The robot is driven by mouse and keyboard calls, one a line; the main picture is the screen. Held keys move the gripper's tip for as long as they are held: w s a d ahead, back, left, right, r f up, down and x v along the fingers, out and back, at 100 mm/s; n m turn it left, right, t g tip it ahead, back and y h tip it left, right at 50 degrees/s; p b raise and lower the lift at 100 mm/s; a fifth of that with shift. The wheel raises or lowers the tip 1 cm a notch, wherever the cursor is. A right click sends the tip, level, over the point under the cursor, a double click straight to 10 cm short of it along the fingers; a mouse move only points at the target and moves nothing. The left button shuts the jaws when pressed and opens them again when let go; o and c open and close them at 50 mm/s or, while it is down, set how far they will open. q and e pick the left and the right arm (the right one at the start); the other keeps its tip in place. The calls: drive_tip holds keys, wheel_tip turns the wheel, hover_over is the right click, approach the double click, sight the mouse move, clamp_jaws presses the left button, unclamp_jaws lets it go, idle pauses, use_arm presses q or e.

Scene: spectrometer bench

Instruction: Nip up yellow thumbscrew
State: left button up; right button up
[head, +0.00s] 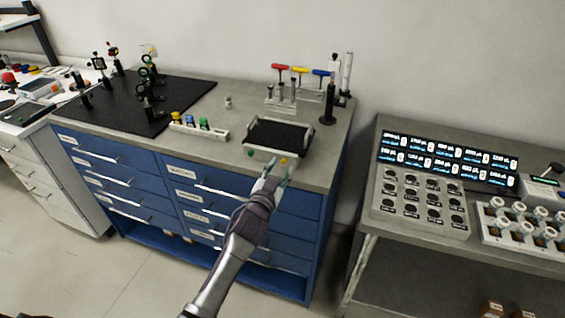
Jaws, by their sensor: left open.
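A small yellow thumbscrew (284,161) shows at the front of the black-topped tray (246,149), near the bench's front edge. A green knob (251,153) shows farther left along the same front side. My left gripper (275,170) reaches up from below and is open, with its fingertips just in front of the yellow thumbscrew. I cannot tell whether a fingertip touches it. Nothing shows between the fingers. My right gripper is out of view.
A white rack (208,133) with yellow, green and blue-topped items stands left of the tray. Behind are T-handled tools (299,70) in a stand and a dark post (328,103). A black breadboard (120,117) carries optics. Bare bench lies right of the tray.

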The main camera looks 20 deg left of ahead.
sight(285, 160)
use_arm(q)
drive_tip(key=shift+w, duration=1.2)
clamp_jaws()
